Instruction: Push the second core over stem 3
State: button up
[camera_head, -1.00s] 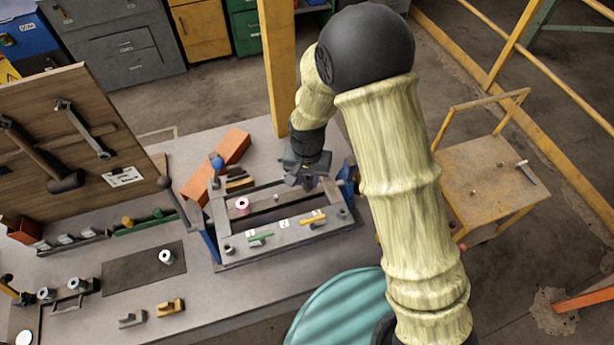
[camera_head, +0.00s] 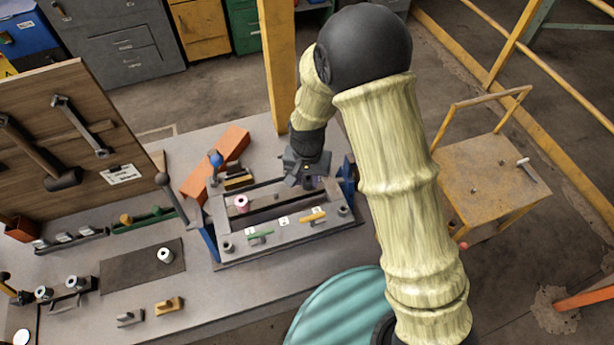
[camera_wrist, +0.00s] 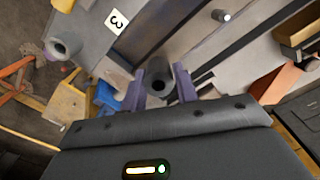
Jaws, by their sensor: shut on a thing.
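My gripper (camera_wrist: 158,84) is shut on a dark grey, hollow core (camera_wrist: 160,76), with a purple finger on each side. The core's round hole faces the wrist camera. In the head view my gripper (camera_head: 308,182) is over the right part of the metal mould frame (camera_head: 283,233). The number 3 label (camera_wrist: 117,20) lies beside the held core in the wrist view. Stem 3 is hidden, so I cannot tell whether the core is around it. A bare stem with a bright tip (camera_wrist: 220,15) stands farther along the mould. A pale core with pink (camera_head: 241,203) stands at the mould's left end.
A loose core (camera_head: 165,256) stands on the dark mat (camera_head: 130,275) left of the mould. An orange brick (camera_head: 216,165) lies behind the mould. The bench front is mostly clear.

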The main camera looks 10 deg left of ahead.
jog(key=shift+f, duration=0.3)
jog(key=o, duration=1)
jog(key=shift+o, duration=0.2)
jog(key=shift+r, duration=0.15)
notch_tip(320, 180, up, 17)
jog(key=b, duration=0.4)
dwell(0.4)
